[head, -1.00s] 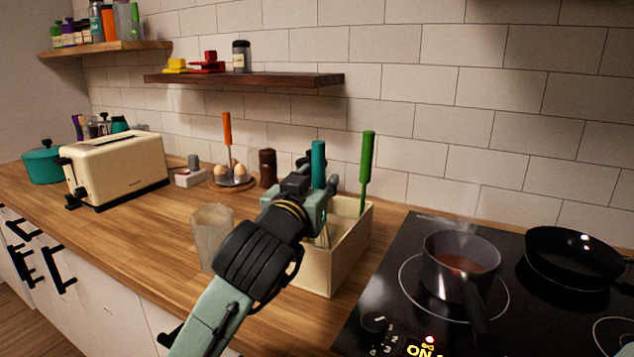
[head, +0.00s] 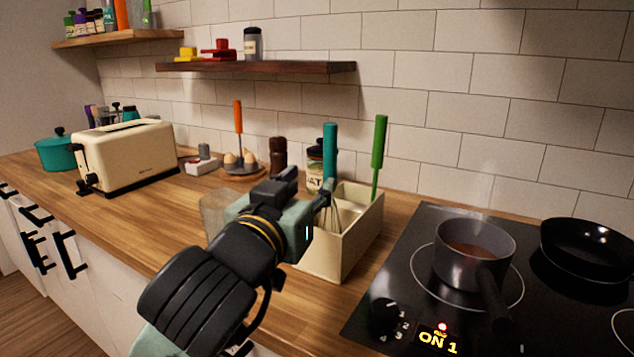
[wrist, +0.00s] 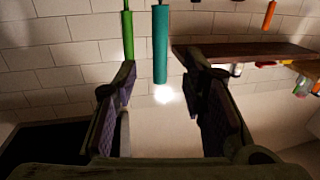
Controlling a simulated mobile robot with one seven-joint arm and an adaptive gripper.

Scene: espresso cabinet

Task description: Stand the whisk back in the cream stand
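The whisk has a teal handle (head: 330,150) and stands nearly upright in the cream stand (head: 345,245), its wire loops partly showing inside. In the wrist view the whisk's teal handle (wrist: 160,45) shows beyond and between the fingers, apart from them. My gripper (head: 308,188) is at the left side of the stand, near the whisk. In the wrist view my gripper (wrist: 155,78) has its two fingers wide apart with nothing between them. My gripper and arm hide part of the stand's left side.
A green-handled utensil (head: 379,155) stands in the stand's back right. A translucent cup (head: 214,212) is partly behind my gripper. A lidded jar (head: 315,165) and a brown mill (head: 278,158) stand behind. The hob with a saucepan (head: 472,262) is to the right. Counter at left front is clear.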

